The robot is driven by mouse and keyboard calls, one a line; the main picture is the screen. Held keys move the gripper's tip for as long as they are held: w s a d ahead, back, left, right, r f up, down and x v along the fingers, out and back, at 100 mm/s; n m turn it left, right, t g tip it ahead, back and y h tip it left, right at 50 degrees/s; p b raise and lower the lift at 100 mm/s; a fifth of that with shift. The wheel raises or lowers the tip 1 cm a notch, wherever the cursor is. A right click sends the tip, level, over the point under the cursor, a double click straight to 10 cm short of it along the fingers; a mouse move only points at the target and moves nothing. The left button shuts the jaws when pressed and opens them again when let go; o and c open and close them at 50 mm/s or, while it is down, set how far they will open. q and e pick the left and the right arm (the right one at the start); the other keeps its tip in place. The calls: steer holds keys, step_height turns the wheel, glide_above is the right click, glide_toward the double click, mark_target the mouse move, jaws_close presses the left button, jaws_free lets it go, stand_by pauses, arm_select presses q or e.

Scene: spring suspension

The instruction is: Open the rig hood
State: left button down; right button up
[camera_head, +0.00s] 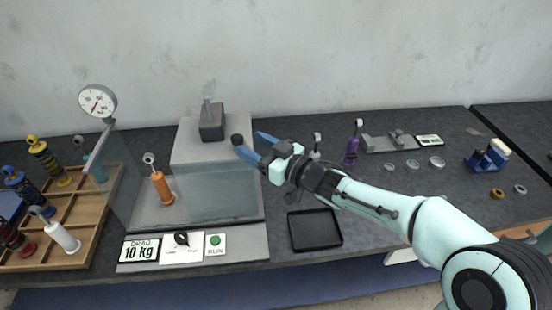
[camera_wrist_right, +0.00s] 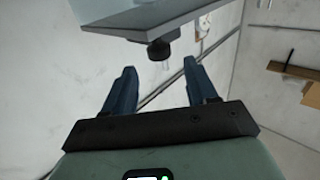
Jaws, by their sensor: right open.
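The test rig has a grey housing (camera_head: 185,150) and a clear hood (camera_head: 215,195) whose glass stands around an orange spring unit (camera_head: 162,190). The hood looks lowered. A dark round knob (camera_head: 237,140) shows at the hood's upper right. My right gripper (camera_head: 250,146) is open, with its blue fingertips just right of the knob. In the right wrist view the knob (camera_wrist_right: 159,50) hangs at the edge of a grey plate, ahead of and between the open fingers (camera_wrist_right: 157,75). Nothing is between the fingertips. My left gripper is out of view.
A dial gauge (camera_head: 97,101) stands at the rig's left. A wooden rack (camera_head: 95,215) with several shock absorbers is further left. A black tray (camera_head: 314,230) lies right of the rig, below my right arm. A 10 kg sign (camera_head: 140,250) and green button (camera_head: 215,240) are in front.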

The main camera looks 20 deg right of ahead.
steer(key=v, duration=0.7)
steer(key=shift+s, duration=0.2)
